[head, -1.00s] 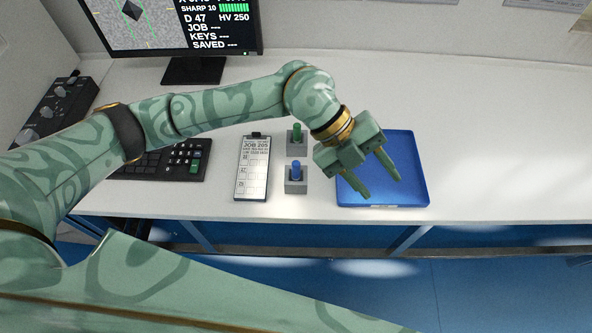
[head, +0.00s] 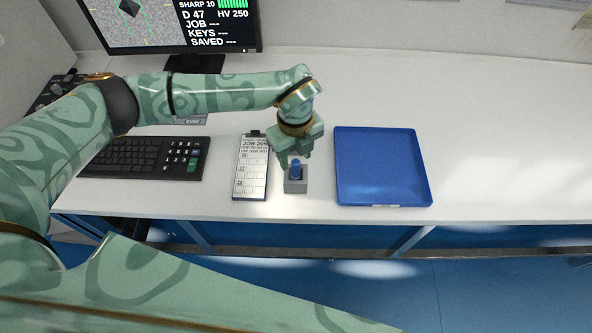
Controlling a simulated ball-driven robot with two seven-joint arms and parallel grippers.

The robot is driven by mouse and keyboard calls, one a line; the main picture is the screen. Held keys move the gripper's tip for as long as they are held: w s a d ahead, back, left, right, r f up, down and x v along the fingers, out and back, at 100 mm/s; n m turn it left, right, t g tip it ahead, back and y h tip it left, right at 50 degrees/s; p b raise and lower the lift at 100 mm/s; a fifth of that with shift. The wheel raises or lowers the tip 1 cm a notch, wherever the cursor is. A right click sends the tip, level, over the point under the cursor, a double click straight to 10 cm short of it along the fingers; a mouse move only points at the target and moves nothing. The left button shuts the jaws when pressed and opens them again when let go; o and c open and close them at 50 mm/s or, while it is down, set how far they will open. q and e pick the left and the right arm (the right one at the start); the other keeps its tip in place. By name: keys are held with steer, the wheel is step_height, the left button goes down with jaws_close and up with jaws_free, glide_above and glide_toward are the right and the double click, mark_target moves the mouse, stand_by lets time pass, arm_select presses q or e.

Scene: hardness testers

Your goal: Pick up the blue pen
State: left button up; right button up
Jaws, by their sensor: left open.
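The blue pen (head: 296,169) stands upright in a small grey holder block (head: 295,187) on the white desk, near its front edge. My left gripper (head: 294,161) is open just above and behind the pen, pointing down, with its fingers around or close to the pen's top. I cannot tell whether a finger touches it. The green pen and its holder behind are hidden by my left gripper. My right gripper is not in view.
A blue tray (head: 383,199) lies right of the holder. A clipboard with a job sheet (head: 252,180) lies left of it, then a keyboard (head: 140,158). A monitor (head: 170,25) stands at the back left. The desk's right side is clear.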

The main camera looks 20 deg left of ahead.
mark_target(296, 161)
arm_select(q)
steer(key=f, duration=0.1)
steer(key=f+b, duration=0.1)
steer(key=f, duration=0.3)
steer(key=shift+w+f, duration=0.15)
steer(key=shift+w, duration=0.1)
jaws_close()
steer(key=shift+r, duration=0.2)
steer(key=shift+r, duration=0.2)
steer(key=r, duration=0.2)
steer(key=r+p, duration=0.1)
steer(key=shift+s+a+r, duration=0.2)
steer(key=shift+a+r, duration=0.15)
steer(key=s+a+r+p, duration=0.2)
steer(key=s+a+r, duration=0.6)
steer(key=s+a, duration=0.1)
steer(key=shift+s+r+p, duration=0.35)
